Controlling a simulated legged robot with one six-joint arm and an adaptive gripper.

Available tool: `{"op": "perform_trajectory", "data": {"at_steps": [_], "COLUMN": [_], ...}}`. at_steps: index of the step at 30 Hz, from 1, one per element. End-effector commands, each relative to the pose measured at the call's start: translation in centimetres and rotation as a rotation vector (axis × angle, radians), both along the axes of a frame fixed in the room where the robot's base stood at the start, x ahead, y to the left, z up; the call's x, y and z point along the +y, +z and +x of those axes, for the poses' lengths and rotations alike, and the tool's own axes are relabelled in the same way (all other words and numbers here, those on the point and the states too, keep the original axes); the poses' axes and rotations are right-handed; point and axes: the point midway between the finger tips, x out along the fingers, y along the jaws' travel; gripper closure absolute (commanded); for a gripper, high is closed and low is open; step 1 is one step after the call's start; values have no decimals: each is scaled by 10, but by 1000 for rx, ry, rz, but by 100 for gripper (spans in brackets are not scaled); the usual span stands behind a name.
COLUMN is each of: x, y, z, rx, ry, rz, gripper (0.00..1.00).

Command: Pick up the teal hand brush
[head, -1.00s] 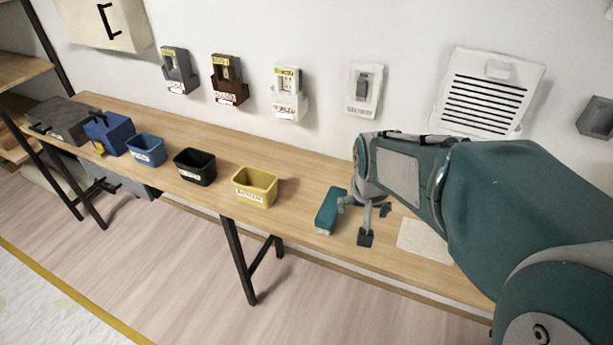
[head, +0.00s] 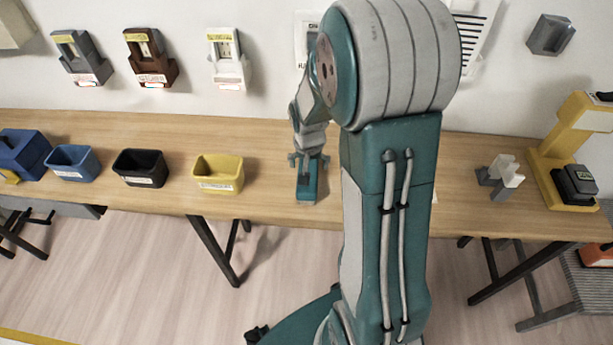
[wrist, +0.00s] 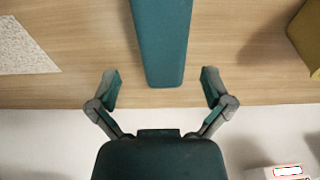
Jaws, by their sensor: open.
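The teal hand brush (head: 307,184) lies on the wooden table below my gripper in the head view. In the wrist view, the long teal piece of the brush (wrist: 162,40) comes in from the top edge and ends just above the space between my fingers. My gripper (wrist: 160,92) is open, with one finger on each side of the brush's line and bare table between them. It also shows from above in the head view (head: 308,160), close over the brush. My own arm hides part of the table to the right of the brush.
A yellow bin (head: 218,174), a black bin (head: 140,169) and a blue bin (head: 72,164) stand to the left. A small grey and white holder (head: 500,177) and a yellow machine (head: 565,160) stand to the right. The wall is close behind the table.

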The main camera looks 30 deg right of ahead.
Motion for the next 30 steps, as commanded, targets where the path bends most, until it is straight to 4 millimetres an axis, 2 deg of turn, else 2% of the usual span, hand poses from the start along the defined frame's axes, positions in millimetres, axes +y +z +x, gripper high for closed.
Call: {"op": "perform_trajectory", "data": {"at_steps": [5, 15, 23, 26, 27, 28, 29, 30], "x": [0, -5, -5, -5, -5, -5, -5, -5], "y": [-13, -54, -56, -56, -56, -56, -56, -56], "z": [3, 14, 14, 14, 14, 14, 14, 14], "rx": [2, 1, -2, -2, -2, -2, -2, -2], "ry": [1, 1, 1, 1, 1, 1, 1, 1], "rz": [-1, 0, -1, -1, -1, -1, -1, -1], "gripper": [0, 0, 0, 40, 58, 71, 76, 76]}}
